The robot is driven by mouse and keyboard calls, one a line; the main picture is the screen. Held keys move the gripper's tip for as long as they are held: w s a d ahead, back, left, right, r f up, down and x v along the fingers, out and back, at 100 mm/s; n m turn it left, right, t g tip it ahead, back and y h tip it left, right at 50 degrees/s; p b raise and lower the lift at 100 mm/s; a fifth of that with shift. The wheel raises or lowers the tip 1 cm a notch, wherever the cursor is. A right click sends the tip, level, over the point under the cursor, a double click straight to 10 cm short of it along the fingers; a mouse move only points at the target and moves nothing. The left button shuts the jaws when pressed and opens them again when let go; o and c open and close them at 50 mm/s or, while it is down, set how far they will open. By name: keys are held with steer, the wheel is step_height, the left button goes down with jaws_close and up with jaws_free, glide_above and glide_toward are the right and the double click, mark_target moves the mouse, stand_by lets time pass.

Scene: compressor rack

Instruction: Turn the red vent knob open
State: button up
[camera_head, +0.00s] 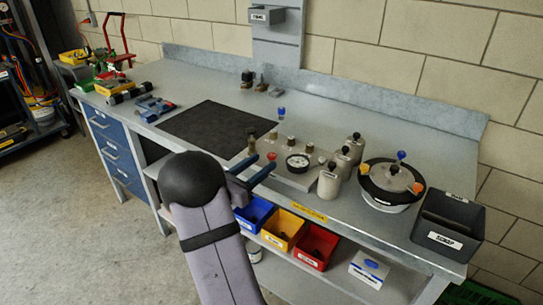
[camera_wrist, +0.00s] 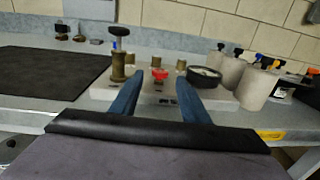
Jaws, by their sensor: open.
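The small red vent knob (camera_head: 271,156) sits on the grey manifold block (camera_head: 295,181) near the front of the bench. In the wrist view the red knob (camera_wrist: 159,75) appears centred between the fingertips. My gripper (camera_head: 256,166) is open, with its two blue fingers pointing at the knob. The gripper also shows in the wrist view (camera_wrist: 158,80), one finger on each side of the knob. I cannot tell whether either finger touches it or how far beyond the tips it is.
A round gauge (camera_head: 298,162) and brass fittings (camera_head: 252,145) stand close around the knob. Grey canisters (camera_head: 328,184), a lidded pot (camera_head: 391,178) and a black bin (camera_head: 447,225) stand right. The dark mat (camera_head: 215,128) is clear.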

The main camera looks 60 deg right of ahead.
mark_target(269, 158)
steer(key=shift+s+d+p, duration=0.2)
steer(key=shift+d+p, duration=0.15)
steer(key=shift+d, duration=2.55)
steer(key=c, duration=1.1)
